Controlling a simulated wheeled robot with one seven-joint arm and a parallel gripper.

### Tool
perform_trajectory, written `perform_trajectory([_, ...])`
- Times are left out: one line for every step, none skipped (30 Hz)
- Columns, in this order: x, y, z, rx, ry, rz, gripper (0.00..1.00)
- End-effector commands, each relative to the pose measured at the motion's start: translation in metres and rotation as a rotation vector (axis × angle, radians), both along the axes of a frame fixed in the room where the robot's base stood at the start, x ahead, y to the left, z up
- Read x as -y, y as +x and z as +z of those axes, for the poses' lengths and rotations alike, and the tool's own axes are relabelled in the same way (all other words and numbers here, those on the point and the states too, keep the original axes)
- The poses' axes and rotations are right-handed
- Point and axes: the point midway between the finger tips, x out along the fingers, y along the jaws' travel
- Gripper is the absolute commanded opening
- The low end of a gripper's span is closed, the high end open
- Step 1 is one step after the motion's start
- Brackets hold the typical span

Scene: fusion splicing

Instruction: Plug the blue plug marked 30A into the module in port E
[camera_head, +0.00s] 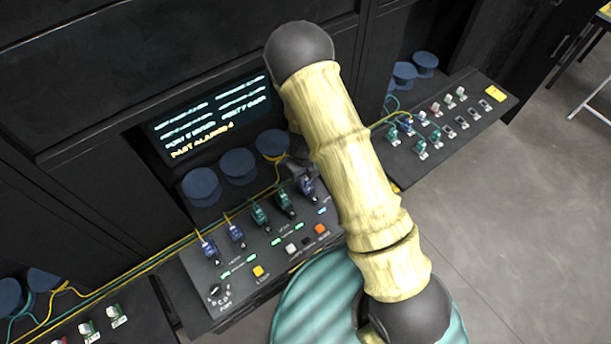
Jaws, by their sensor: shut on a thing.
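A row of plugs stands on the sloping black console panel (240,292). From left they are a blue plug (208,248), a second blue plug (236,234), two green plugs (260,216) and a third blue plug (308,187) at the right end. Their markings are too small to read, so I cannot tell which is 30A. My gripper (299,160) is mostly hidden behind my pale arm. Only a dark part shows, close above the right-end blue plug, and it appears shut on that plug. The fingertips and the port under it are hidden.
A lit screen (210,115) with partly legible text stands behind the panel. Dark blue spools (238,166) stand between them, with yellow cables running past. A knob marked PORT (215,290) and several buttons sit in front. Another plug panel (450,125) is at right.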

Motion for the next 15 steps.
perform_trajectory([0.0, 0.0, -0.0001, 0.0, 0.0, 0.0, 0.0])
perform_trajectory([0.0, 0.0, -0.0001, 0.0, 0.0, 0.0, 0.0])
perform_trajectory([0.0, 0.0, -0.0002, 0.0, 0.0, 0.0, 0.0])
perform_trajectory([0.0, 0.0, -0.0004, 0.0, 0.0, 0.0, 0.0])
perform_trajectory([0.0, 0.0, -0.0006, 0.0, 0.0, 0.0, 0.0])
perform_trajectory([0.0, 0.0, -0.0011, 0.0, 0.0, 0.0, 0.0])
perform_trajectory([0.0, 0.0, -0.0016, 0.0, 0.0, 0.0, 0.0])
perform_trajectory([0.0, 0.0, -0.0021, 0.0, 0.0, 0.0, 0.0])
perform_trajectory([0.0, 0.0, -0.0028, 0.0, 0.0, 0.0, 0.0])
perform_trajectory([0.0, 0.0, -0.0034, 0.0, 0.0, 0.0, 0.0])
perform_trajectory([0.0001, 0.0001, -0.0038, 0.0, 0.0, 0.0, 0.0])
perform_trajectory([0.0001, 0.0001, -0.0045, 0.0, 0.0, 0.0, 0.0])
perform_trajectory([0.0001, 0.0001, -0.005, 0.0, 0.0, 0.0, 0.0])
perform_trajectory([0.0, 0.0001, -0.0054, 0.0, 0.0, 0.0, 0.0])
perform_trajectory([0.0, 0.0, -0.0061, 0.0, 0.0, 0.0, 0.0])
